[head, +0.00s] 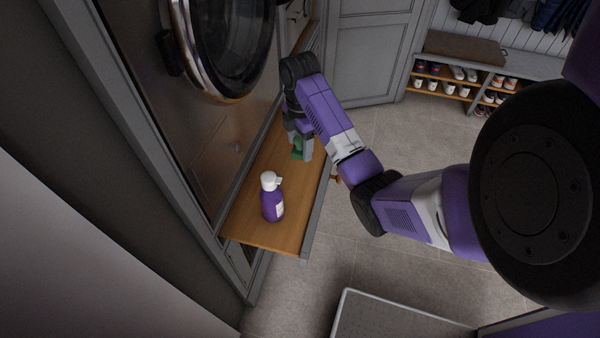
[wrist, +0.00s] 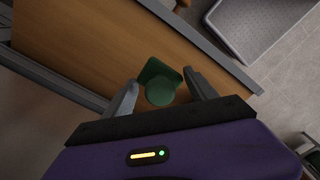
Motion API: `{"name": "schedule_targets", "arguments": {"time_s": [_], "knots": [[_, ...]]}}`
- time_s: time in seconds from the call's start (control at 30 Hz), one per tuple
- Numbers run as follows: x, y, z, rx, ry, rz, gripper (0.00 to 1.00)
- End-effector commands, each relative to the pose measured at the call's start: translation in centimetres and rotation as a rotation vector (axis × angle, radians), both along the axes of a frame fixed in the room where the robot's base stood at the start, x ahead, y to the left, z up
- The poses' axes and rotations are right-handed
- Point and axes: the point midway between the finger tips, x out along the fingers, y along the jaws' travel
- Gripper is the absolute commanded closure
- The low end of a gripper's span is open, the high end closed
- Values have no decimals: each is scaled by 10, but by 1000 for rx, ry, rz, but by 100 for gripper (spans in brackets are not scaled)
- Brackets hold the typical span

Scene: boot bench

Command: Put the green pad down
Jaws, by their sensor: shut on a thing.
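The green pad (head: 298,146) is a small dark green piece with a rounded grip part on a squarish base. In the wrist view the green pad (wrist: 160,84) sits between the fingertips of my gripper (wrist: 162,92). My gripper (head: 299,144) is shut on it, pointing down over the wooden pull-out board (head: 255,225). The pad is at or just above the board's surface; I cannot tell whether it touches. My fingers partly hide the pad in the head view.
A purple pump bottle (head: 273,200) stands on the board nearer the front. A round-doored machine (head: 228,45) is at the left. A shoe bench (head: 455,75) stands at the back right. The board between pad and bottle is clear.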

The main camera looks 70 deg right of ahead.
Motion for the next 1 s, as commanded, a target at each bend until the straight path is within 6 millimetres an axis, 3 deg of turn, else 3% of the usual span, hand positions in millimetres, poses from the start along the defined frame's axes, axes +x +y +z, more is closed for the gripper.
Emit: {"name": "schedule_targets", "arguments": {"time_s": [0.03,0.2,0.43,0.63,1.0], "knots": [[-1,1,-14,4,3,-1,67],[-1,1,-42,3,2,-1,67],[-1,1,-60,3,2,0,67],[-1,1,-89,3,2,0,67],[-1,0,-97,1,0,0,67]]}}
